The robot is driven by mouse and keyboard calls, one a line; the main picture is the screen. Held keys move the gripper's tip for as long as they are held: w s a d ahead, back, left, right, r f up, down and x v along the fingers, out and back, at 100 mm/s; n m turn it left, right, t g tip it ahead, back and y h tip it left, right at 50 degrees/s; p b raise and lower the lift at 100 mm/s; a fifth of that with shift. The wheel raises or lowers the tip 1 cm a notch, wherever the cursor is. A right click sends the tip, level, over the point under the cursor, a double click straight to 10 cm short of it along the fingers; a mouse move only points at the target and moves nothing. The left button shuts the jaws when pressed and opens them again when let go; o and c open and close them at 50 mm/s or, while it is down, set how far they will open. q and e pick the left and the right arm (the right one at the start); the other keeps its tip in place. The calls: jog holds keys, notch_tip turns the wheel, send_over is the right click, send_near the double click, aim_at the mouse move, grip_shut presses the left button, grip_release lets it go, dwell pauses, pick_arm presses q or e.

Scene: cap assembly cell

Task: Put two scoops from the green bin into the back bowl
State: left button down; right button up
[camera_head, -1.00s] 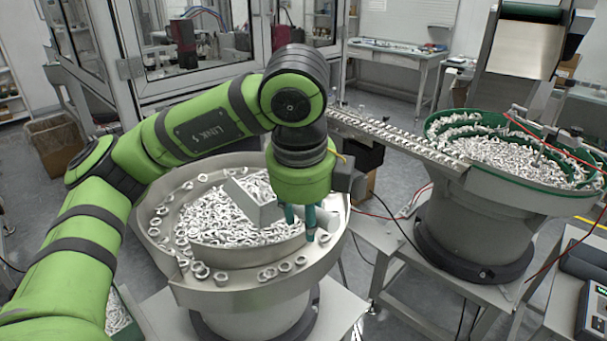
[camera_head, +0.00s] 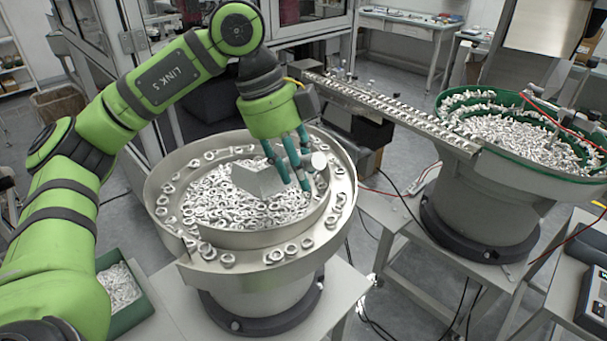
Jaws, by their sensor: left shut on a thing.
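My left gripper (camera_head: 295,180), with teal fingers, is shut on a grey scoop (camera_head: 258,182) above the steel bowl (camera_head: 262,268) at the centre left. The scoop's box-shaped end is over the white ring-like parts inside the bowl; whether anything is in it is hidden. A green bin (camera_head: 146,306) of small white parts sits at the lower left, partly behind my left arm. A second bowl (camera_head: 490,168), green-lined and full of white parts, stands at the right and farther back. My right gripper is not in view.
A rail track (camera_head: 390,108) lined with small parts runs behind the steel bowl to the green-lined bowl. A glazed machine frame stands behind my arm. A control box (camera_head: 592,305) is at the lower right. Cables hang between the stands.

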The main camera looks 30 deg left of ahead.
pick_arm(q)
jog(key=a+r+h+p, duration=0.1)
jog(key=r, duration=0.1)
jog(key=w+a+r+g+h+p, duration=0.1)
jog(key=a+r+h+p, duration=0.1)
jog(key=shift+w+r, duration=0.15)
jog(key=shift+w, duration=0.05)
jog(key=w+a+r+n+g+h+p, duration=0.1)
jog(key=w+a+r+h+p, duration=0.1)
jog(key=a+r+h+p, duration=0.1)
jog(key=a+h+p, duration=0.1)
jog(key=a+p, duration=0.1)
jog(key=p, duration=0.1)
jog(key=shift+a+h, duration=0.35)
jog(key=shift+h, duration=0.05)
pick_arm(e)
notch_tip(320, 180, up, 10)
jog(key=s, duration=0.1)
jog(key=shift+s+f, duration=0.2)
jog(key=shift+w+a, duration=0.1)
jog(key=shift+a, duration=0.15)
